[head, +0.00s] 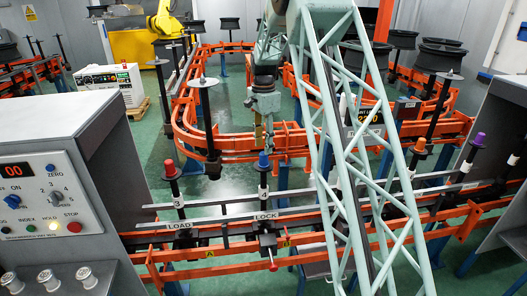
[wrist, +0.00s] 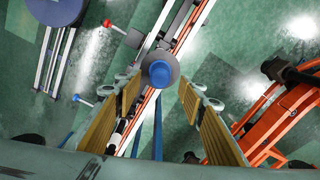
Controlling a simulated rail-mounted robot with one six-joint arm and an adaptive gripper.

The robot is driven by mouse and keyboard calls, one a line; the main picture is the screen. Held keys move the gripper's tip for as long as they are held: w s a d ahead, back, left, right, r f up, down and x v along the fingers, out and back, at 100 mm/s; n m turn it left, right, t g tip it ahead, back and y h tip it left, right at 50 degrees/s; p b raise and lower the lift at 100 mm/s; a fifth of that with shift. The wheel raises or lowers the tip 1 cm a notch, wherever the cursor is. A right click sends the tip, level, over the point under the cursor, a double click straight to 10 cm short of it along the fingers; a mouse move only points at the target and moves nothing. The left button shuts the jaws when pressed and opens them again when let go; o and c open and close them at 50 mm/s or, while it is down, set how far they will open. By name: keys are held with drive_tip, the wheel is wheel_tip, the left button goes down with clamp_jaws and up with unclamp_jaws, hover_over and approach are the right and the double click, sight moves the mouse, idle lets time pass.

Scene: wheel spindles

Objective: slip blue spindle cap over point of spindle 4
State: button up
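The number on that spindle's white label is too small to read surely. In the wrist view the blue cap (wrist: 160,72) shows over a grey round collar, between and beyond the fingertips. My gripper (head: 264,146) points down just above the cap. Its gold-padded fingers (wrist: 159,92) stand apart on either side, with nothing held between them. I see no contact with the cap.
A red-capped spindle (head: 170,168) stands to the left, and a purple-capped one (head: 479,140) to the right. My lattice arm hides part of the line. A grey control panel (head: 45,195) stands at the left. Orange rails (head: 215,270) run across the front.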

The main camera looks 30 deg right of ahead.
wheel_tip(320, 180, up, 7)
idle(0.4)
idle(0.6)
drive_tip(key=shift+r, duration=0.1)
idle(0.3)
drive_tip(key=s+a+r+n+t+b, duration=0.1)
drive_tip(key=s+a+r+n+b, duration=0.15)
drive_tip(key=s+a+r, duration=0.5)
drive_tip(key=s+a+r+n+b, duration=0.1)
drive_tip(key=s+a+r+n, duration=0.25)
drive_tip(key=s, duration=0.65)
drive_tip(key=s+a+r+n+t+b, duration=0.1)
drive_tip(key=s+a+r+n+b, duration=0.2)
drive_tip(key=s+a, duration=0.45)
drive_tip(key=s+a+f+n+b, duration=0.1)
drive_tip(key=s+a+f+n, duration=0.1)
drive_tip(key=s, duration=0.9)
drive_tip(key=s+a+f+n+t+b, duration=0.1)
drive_tip(key=s+a+f+n+b, duration=0.1)
drive_tip(key=s, duration=1)
drive_tip(key=s+a+f+n+t+b, duration=0.1)
drive_tip(key=s+a+f+n, duration=0.1)
drive_tip(key=s, duration=0.9)
drive_tip(key=shift+s+a+f+n, duration=0.2)
drive_tip(key=shift+f+n, duration=0.5)
drive_tip(key=shift+n, duration=0.5)
